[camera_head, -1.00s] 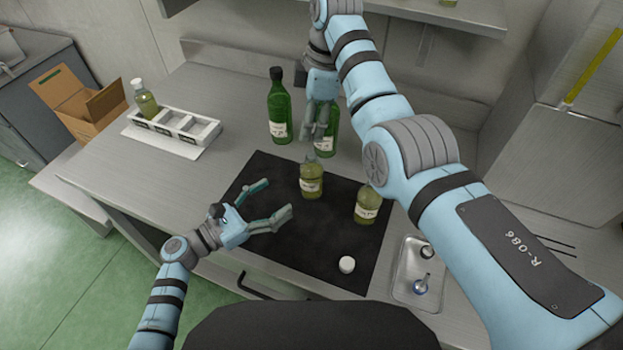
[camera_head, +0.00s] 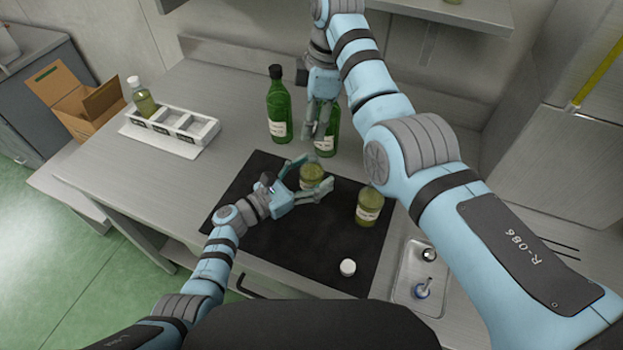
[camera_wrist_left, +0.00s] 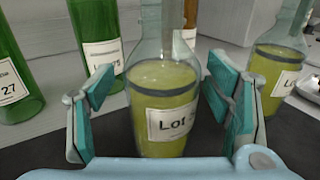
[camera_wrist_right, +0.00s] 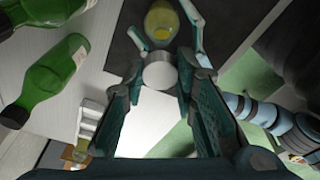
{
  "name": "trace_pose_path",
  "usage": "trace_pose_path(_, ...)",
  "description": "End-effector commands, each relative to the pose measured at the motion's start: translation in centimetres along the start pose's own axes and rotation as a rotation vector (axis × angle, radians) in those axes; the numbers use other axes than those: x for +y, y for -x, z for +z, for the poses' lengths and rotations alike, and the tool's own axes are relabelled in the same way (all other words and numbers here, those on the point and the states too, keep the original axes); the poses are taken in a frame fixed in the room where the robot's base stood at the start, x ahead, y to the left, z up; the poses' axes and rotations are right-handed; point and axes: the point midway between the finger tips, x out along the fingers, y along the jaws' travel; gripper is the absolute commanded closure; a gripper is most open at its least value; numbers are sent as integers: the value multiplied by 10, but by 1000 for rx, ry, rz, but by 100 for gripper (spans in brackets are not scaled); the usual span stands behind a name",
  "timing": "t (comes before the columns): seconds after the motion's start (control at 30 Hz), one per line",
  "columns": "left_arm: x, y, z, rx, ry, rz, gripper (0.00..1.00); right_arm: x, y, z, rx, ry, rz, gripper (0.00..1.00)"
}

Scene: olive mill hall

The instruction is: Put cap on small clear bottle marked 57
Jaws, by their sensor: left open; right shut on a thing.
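A small clear bottle (camera_head: 312,172) with yellow-green oil stands on the black mat between the fingers of my left gripper (camera_head: 312,180). In the left wrist view this bottle (camera_wrist_left: 165,90) is between open fingers with gaps on both sides; its label reads "Lot", the number unreadable. A second similar bottle (camera_head: 369,207) stands to the right; its number is also unreadable. My right gripper (camera_head: 318,125) is raised behind the first bottle, shut on a pale round cap (camera_wrist_right: 160,71), seen in the right wrist view. Another white cap (camera_head: 347,267) lies on the mat.
Two green bottles stand behind the mat, one (camera_head: 278,105) clear of my right gripper, one (camera_head: 326,142) partly behind it. A white rack (camera_head: 172,133) holds a capped bottle (camera_head: 142,97) at left. A metal tray (camera_head: 408,272) with small items lies right. The mat's front left is clear.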

Motion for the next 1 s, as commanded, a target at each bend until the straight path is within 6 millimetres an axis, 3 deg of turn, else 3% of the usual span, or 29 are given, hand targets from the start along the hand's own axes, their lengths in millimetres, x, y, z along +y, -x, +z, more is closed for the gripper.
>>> trace_pose_path(0.07, 0, 0, 0, 0, 0, 0, 31, 0, 0, 0, 0, 0, 0, 84)
trace_pose_path(0.5, 0, 0, 0, 1, 0, 0, 100, 0, 0, 0, 0, 0, 0, 84)
trace_pose_path(0.63, 0, 0, 0, 1, 0, 0, 100, 0, -6, 1, 0, -1, -4, 84)
trace_pose_path(1.0, 0, 1, -1, 2, 0, 1, 100, 0, -50, 8, 0, -4, -23, 84)
